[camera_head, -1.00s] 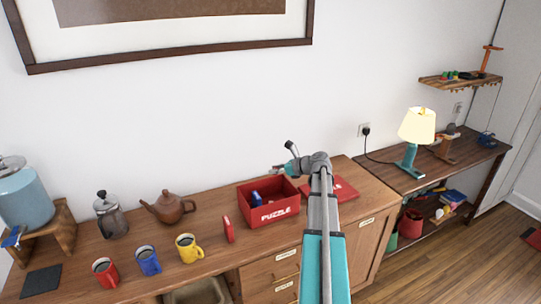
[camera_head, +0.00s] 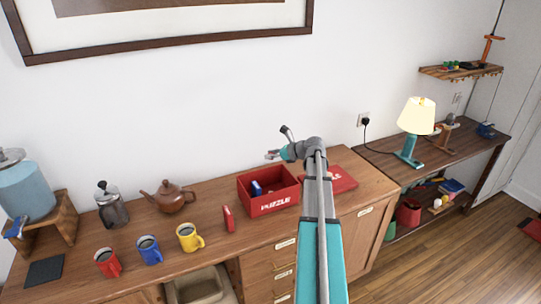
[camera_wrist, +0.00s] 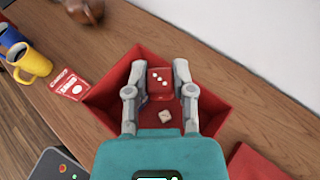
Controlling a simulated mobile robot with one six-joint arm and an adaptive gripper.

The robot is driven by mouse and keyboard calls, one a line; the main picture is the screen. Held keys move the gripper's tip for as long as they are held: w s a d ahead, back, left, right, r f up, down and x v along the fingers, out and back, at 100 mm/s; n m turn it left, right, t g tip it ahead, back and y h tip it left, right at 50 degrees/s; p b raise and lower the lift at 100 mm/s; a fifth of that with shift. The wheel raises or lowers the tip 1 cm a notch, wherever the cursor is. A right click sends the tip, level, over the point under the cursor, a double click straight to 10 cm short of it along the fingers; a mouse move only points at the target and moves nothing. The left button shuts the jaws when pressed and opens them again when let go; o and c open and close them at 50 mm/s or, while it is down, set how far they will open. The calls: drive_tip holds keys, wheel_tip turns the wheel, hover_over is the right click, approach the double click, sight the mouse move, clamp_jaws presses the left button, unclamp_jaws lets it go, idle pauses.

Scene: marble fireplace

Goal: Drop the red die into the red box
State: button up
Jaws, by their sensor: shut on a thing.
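The red die (camera_wrist: 159,82) with white pips is between the fingertips of my gripper (camera_wrist: 160,85) in the wrist view. My gripper is shut on it. The open red box (camera_wrist: 110,85) lies beneath, and the die appears over its inside. In the head view the red box (camera_head: 270,205), marked PUZZLE, stands on the wooden cabinet, with my gripper (camera_head: 271,155) above it. I cannot make out the die there. A small white die (camera_wrist: 165,116) lies inside the box, and a blue object (camera_head: 257,187) shows in it too.
A red lid (camera_head: 343,180) lies right of the box, partly behind my arm. A red card pack (camera_head: 228,219) stands left of it. Yellow (camera_head: 187,238), blue (camera_head: 149,250) and red (camera_head: 107,263) mugs and a brown teapot (camera_head: 169,197) stand further left.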

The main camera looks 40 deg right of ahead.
drive_tip(key=shift+f+b, duration=2.25)
drive_tip(key=shift+f, duration=0.25)
drive_tip(key=o, duration=0.9)
drive_tip(key=shift+c, duration=0.2)
drive_tip(key=shift+r, duration=0.1)
